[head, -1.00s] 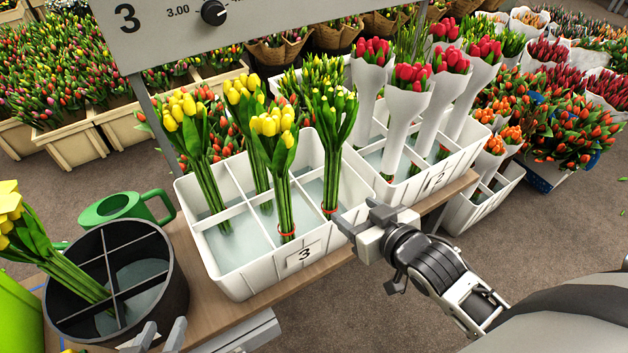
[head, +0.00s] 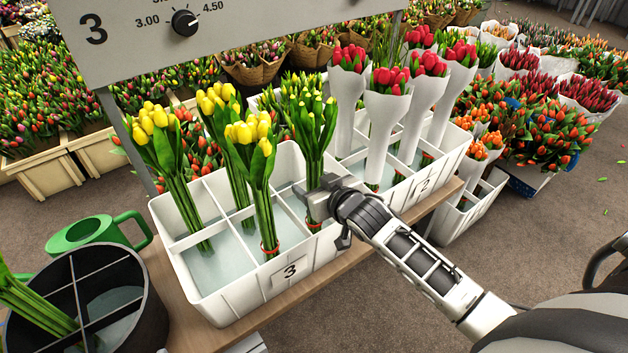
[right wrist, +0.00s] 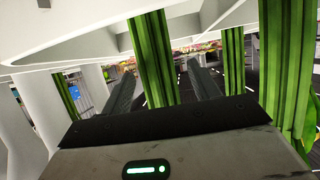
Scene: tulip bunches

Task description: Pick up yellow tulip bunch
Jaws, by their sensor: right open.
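A white crate (head: 212,309) labelled 3 holds several tulip bunches upright in its compartments. Bunches with open yellow blooms stand at the left (head: 170,160), at the back (head: 218,105) and at the front middle (head: 257,175). A mostly green bunch with pale yellow tips (head: 311,125) stands in the right part of the crate. My right gripper (head: 316,197) is open at this greener bunch's lower stems. In the right wrist view, green stems (right wrist: 155,60) show between its two spread fingers. My left gripper is out of view.
A second white crate (head: 435,188) labelled 2, with red tulips in white wraps (head: 383,130), adjoins on the right. A dark divided bucket (head: 140,318) and green watering can (head: 95,230) stand left. A sign with a knob (head: 185,22) overhangs the back.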

